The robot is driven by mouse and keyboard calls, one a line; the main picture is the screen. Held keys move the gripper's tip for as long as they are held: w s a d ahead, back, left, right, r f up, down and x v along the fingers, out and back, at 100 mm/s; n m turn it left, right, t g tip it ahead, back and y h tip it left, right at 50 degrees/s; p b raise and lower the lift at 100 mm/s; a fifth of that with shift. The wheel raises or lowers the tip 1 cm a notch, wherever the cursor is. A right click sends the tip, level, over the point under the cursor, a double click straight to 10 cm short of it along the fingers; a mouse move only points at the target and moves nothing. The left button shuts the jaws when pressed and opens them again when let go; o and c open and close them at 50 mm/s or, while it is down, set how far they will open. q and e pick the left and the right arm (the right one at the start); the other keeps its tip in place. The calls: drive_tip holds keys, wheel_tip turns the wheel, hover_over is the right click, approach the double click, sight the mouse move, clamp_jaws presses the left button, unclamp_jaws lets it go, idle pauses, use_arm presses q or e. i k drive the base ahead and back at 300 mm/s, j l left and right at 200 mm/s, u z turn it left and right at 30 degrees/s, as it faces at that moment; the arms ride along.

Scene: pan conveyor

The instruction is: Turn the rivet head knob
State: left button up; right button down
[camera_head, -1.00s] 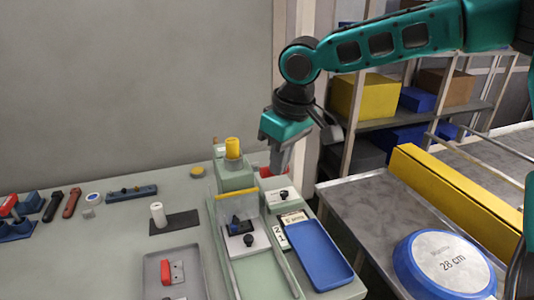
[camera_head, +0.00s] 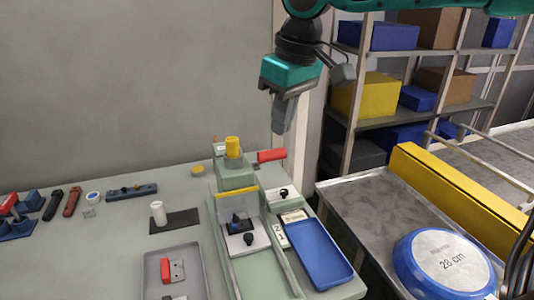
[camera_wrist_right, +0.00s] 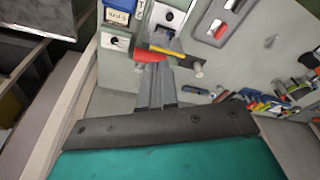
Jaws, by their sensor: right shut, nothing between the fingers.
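The green rivet press (camera_head: 235,180) stands at the back of the bench, with a yellow cylindrical knob (camera_head: 232,147) on top. A red handle (camera_head: 271,155) sticks out to its right. I cannot tell for certain which of these is the rivet head knob. My right gripper (camera_head: 279,131) points down, shut and empty, above the red handle and apart from it. In the right wrist view the shut fingers (camera_wrist_right: 155,68) overlap the red handle (camera_wrist_right: 149,56) in the picture. My left gripper is not in view.
A white box with a black knob (camera_head: 283,193) sits right of the press. A blue tray (camera_head: 318,255) lies in front of it. A grey tray (camera_head: 195,258) and small tools are on the left. A blue 28 cm pan (camera_head: 407,262) lies on the conveyor table. Shelves stand behind.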

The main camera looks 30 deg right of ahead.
sight(284, 192)
drive_tip(key=k+j, duration=0.15)
drive_tip(key=j, duration=0.15)
drive_tip(key=k+j, duration=0.1)
drive_tip(key=j, duration=0.25)
drive_tip(key=k+j, duration=0.15)
drive_tip(key=j, duration=0.15)
drive_tip(key=k+j, duration=0.1)
drive_tip(key=j, duration=0.25)
